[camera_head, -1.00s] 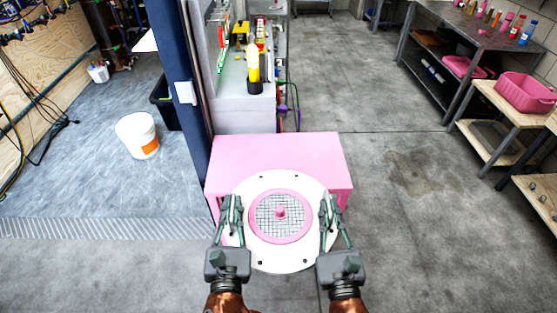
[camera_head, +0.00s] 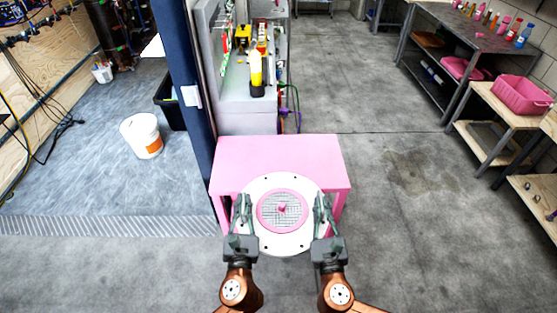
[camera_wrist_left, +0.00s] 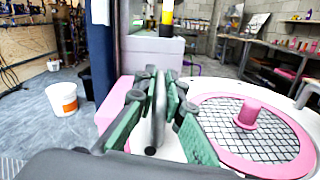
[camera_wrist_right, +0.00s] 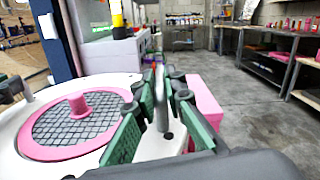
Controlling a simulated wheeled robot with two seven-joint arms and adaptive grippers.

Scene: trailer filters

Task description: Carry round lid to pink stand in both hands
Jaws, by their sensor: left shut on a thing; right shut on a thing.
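The round lid (camera_head: 282,244) is a white disc with a pink ring, a dark mesh centre and a pink knob. My left gripper (camera_head: 242,205) is shut on its left edge, and my right gripper (camera_head: 321,204) is shut on its right edge. The lid also shows in the left wrist view (camera_wrist_left: 208,112) and the right wrist view (camera_wrist_right: 22,112). The pink stand (camera_head: 240,160) is a low pink table. In the head view the lid's far part overlaps the stand's front; I cannot tell whether they touch.
A grey bench (camera_head: 240,118) with a yellow bottle (camera_head: 256,72) stands behind the stand. A dark blue post (camera_head: 185,80) rises at its left. A white bucket (camera_head: 142,136) stands further left. Wooden shelves (camera_head: 487,95) with a pink bin (camera_head: 521,94) line the right. Floor right of the stand is clear.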

